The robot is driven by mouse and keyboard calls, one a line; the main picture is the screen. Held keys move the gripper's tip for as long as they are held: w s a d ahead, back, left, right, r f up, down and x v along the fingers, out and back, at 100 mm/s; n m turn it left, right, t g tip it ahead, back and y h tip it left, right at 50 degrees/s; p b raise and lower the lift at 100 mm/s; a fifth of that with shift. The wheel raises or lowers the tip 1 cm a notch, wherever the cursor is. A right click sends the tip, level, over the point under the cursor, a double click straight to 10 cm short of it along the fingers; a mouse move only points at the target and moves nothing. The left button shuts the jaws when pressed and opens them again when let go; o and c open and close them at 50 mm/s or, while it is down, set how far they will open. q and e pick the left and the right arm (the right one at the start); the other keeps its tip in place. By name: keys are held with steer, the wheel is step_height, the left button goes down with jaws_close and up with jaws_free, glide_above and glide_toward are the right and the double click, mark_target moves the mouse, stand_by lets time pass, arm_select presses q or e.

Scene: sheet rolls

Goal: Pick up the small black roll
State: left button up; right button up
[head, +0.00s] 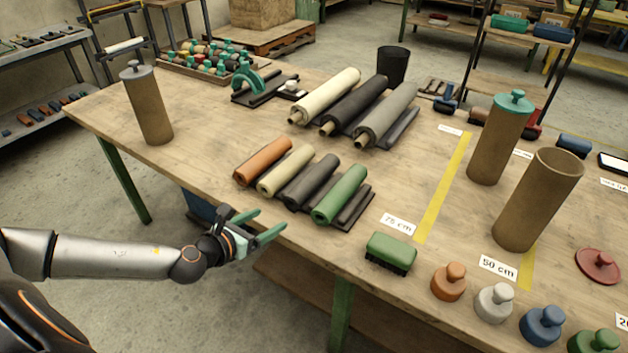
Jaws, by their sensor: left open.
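The small black roll (310,182) lies on the table in the near row of small rolls, between a cream roll (285,170) and a green roll (340,194). An orange roll (262,161) is at the left end of this row. My left gripper (264,226) is open and empty, just off the table's near edge, in front of and to the left of the black roll. Its green fingers point right, apart from every roll. My right gripper is not in view.
Longer cream, black and grey rolls (388,113) lie behind the small row. A brown tube (148,104) stands at the left. A green-handled brush (391,253) and several knobbed caps line the near right. Table left of the small rolls is clear.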

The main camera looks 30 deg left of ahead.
mark_target(290, 202)
arm_select(q)
steer(key=x, duration=0.4)
steer(key=shift+w, duration=0.3)
steer(key=x, duration=0.4)
steer(key=shift+w+r+p, duration=0.3)
steer(key=shift+w+r, duration=0.05)
steer(key=shift+w, duration=0.05)
steer(key=shift+w+f, duration=0.25)
steer(key=shift+w, duration=0.2)
steer(key=shift+c, duration=0.2)
jaws_close()
steer(key=shift+r, duration=0.15)
